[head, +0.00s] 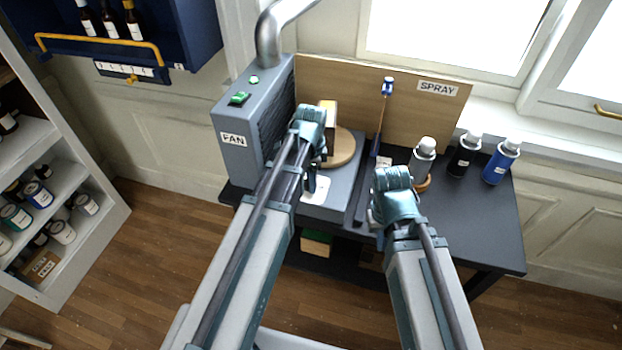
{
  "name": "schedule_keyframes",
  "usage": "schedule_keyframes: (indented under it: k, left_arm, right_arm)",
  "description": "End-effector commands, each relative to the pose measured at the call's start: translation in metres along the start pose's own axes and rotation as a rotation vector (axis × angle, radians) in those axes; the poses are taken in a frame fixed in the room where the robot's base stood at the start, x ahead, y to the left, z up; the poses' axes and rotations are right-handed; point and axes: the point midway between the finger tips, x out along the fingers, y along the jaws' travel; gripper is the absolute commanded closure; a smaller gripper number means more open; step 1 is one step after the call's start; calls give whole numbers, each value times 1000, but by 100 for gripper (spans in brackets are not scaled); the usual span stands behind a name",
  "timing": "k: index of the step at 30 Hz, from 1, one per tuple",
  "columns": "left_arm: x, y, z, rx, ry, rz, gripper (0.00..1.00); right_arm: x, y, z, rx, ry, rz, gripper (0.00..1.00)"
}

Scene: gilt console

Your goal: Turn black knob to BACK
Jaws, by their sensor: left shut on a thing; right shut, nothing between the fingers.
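The wooden turntable (343,147) sits on a grey base (340,203) on the dark table, with a pale upright piece on it. A white plate (322,187) with small markings is on the front of the base. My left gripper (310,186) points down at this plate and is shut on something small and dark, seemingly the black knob. The knob is mostly hidden by the fingers, and its setting cannot be read. My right gripper (381,238) is shut and empty, low at the table's front, apart from the bottles.
A grey FAN box (232,137) with green buttons stands left of the turntable. A wooden board (350,90) marked SPRAY stands behind. Grey (423,160), black (464,156) and blue (500,163) spray bottles stand right. The table's right front (480,225) is clear.

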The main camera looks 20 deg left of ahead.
Motion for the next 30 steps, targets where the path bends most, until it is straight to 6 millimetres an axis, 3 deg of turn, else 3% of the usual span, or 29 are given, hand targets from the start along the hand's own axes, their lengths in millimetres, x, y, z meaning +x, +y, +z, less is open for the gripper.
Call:
schedule_keyframes:
  k: [12, 29, 30]
  left_arm:
    - [1, 3, 1, 177, -1, 5, 100]
    - [1, 3, 1, 204, -1, 5, 100]
    - [1, 3, 1, 204, -1, 5, 48]
  right_arm:
    - [1, 0, 0, 0, 0, 0, 100]
    - [1, 0, 0, 0, 0, 0, 100]
    - [1, 0, 0, 0, 0, 0, 100]
